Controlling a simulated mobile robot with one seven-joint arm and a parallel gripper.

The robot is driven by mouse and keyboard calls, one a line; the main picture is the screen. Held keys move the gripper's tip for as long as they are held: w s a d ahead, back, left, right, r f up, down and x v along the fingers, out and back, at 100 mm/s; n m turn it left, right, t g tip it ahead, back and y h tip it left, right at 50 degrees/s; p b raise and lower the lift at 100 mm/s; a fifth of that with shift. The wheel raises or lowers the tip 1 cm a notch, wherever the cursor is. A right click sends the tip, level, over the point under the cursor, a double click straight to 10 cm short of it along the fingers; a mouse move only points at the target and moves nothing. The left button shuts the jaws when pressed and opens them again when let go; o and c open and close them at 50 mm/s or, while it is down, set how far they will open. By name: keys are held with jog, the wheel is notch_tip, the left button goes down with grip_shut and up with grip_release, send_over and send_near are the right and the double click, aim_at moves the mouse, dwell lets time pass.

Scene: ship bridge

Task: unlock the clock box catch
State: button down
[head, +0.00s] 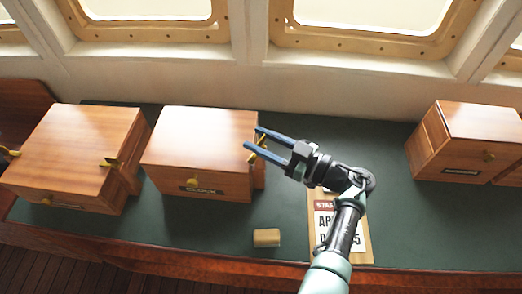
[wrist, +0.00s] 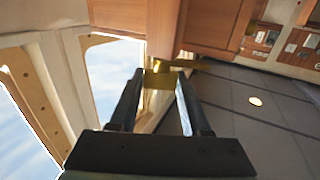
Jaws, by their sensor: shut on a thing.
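The clock box (head: 200,130) is the middle wooden box, with a dark label reading like "CLOCK" and a brass knob on its front. Its brass catch (head: 257,151) is on the right side of the box. My gripper (head: 254,138) reaches in from the right, and its two blue fingers are at the catch. In the wrist view the yellow brass catch (wrist: 159,80) sits between the fingertips, and my gripper (wrist: 158,76) is shut on it. The far side of the catch is hidden, and I cannot tell its exact turn.
Another wooden box (head: 75,145) with brass fittings stands left of the clock box. More wooden boxes (head: 475,125) stand at the right. A small tan block (head: 266,238) and a printed board (head: 328,238) lie near the front edge. Green counter (head: 390,225) is free at the right.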

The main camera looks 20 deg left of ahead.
jog(key=shift+f+n+g+b, duration=0.25)
jog(key=shift+n+g+b, duration=0.8)
jog(key=shift+b, duration=1.25)
jog(key=shift+f+n+g+b, duration=0.25)
jog(key=shift+n+g+b, duration=0.4)
jog(key=shift+g+b, duration=1.25)
jog(key=b, duration=0.2)
jog(key=n+g+b, duration=0.1)
jog(key=b, duration=0.2)
jog(key=shift+r, duration=0.25)
jog(key=shift+r+n+g+h+b, duration=0.35)
jog(key=shift+g+b, duration=0.2)
jog(key=shift+b, duration=0.25)
jog(key=shift+f, duration=0.1)
jog(key=shift+c, duration=1.8)
grip_release()
jog(key=shift+a, duration=0.1)
